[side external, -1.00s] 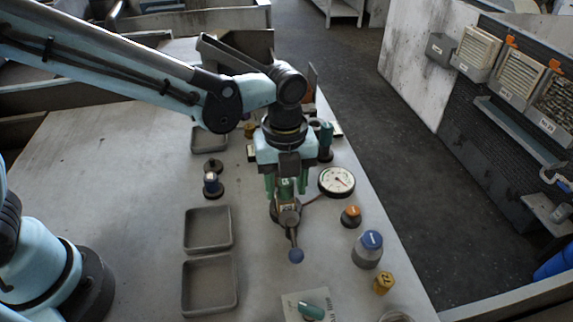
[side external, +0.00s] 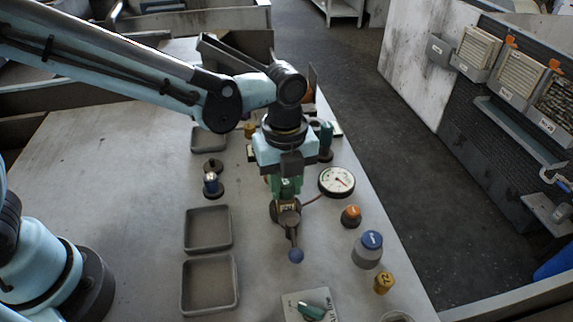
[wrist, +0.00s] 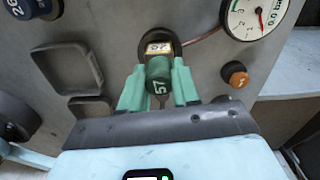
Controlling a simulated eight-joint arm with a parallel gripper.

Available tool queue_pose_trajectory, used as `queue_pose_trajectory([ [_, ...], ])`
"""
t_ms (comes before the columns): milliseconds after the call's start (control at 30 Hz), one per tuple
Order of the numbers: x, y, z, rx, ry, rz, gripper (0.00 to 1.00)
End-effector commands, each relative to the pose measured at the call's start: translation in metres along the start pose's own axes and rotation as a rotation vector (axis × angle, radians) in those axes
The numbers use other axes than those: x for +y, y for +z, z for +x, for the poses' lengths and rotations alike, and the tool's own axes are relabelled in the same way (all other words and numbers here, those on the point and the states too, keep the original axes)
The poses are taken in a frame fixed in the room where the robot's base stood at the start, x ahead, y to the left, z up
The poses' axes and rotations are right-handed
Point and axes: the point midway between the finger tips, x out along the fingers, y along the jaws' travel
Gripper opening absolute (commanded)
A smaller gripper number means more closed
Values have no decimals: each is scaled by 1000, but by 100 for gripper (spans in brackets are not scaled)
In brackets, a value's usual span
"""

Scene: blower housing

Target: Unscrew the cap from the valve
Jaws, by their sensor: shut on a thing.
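The cap is a dark green cylinder marked 57 (wrist: 158,72), seen in the wrist view between the two pale green fingers of my gripper (wrist: 159,86). In the side view my gripper (side external: 286,186) points down over the valve (side external: 288,216), shut on the cap. The valve has a dark round base, a brass-coloured label (wrist: 158,48) and a lever ending in a blue ball (side external: 296,255). The cap lines up with the valve body. I cannot tell whether its thread is still engaged.
A dial gauge (side external: 337,181) stands right of the valve, joined by a thin pipe. An orange-topped knob (side external: 351,216), a blue-lidded jar (side external: 368,249) and a brass piece (side external: 383,283) stand to the right. Empty trays (side external: 184,230) lie left; the far-left table is clear.

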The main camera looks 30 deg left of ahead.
Motion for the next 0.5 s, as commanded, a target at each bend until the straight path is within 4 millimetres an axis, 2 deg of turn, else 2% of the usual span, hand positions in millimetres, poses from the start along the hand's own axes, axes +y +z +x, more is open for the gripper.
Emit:
queue_pose_trajectory([
  [200, 0, 0, 0, 0, 0, -210, 0],
  [500, 0, 0, 0, 0, 0, -241, 0],
])
